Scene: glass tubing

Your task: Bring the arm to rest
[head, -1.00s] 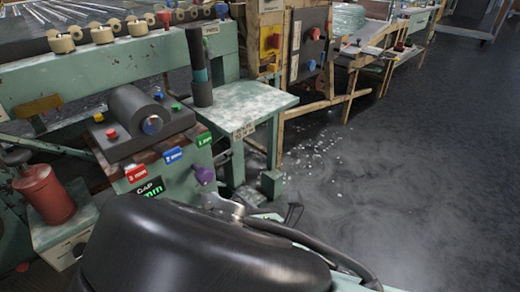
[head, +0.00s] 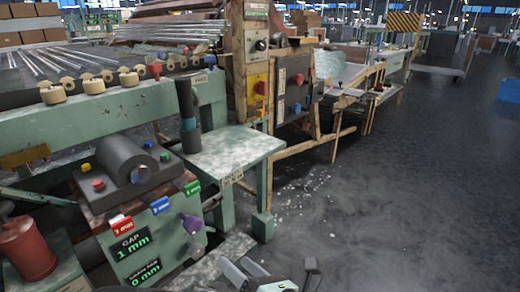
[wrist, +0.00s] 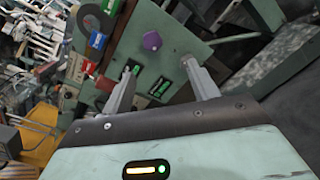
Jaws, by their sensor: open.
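My gripper (head: 247,273) shows at the bottom middle of the head view, low in front of the green machine. Its two grey fingers are apart, with nothing between them. In the wrist view my gripper (wrist: 165,85) also has its fingers spread. Beyond them is the green control panel (wrist: 175,52) with its purple knob (wrist: 152,41). The same panel (head: 165,237) stands left of my gripper in the head view, with a display reading "GAP 1 mm". I cannot tell the exact gap between fingers and panel.
A small green table (head: 232,150) stands behind my gripper, with a dark cylinder (head: 187,115) at its left edge. A red canister (head: 27,250) is at the lower left. White fragments (head: 300,190) lie on the floor. The dark floor to the right (head: 430,200) is clear.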

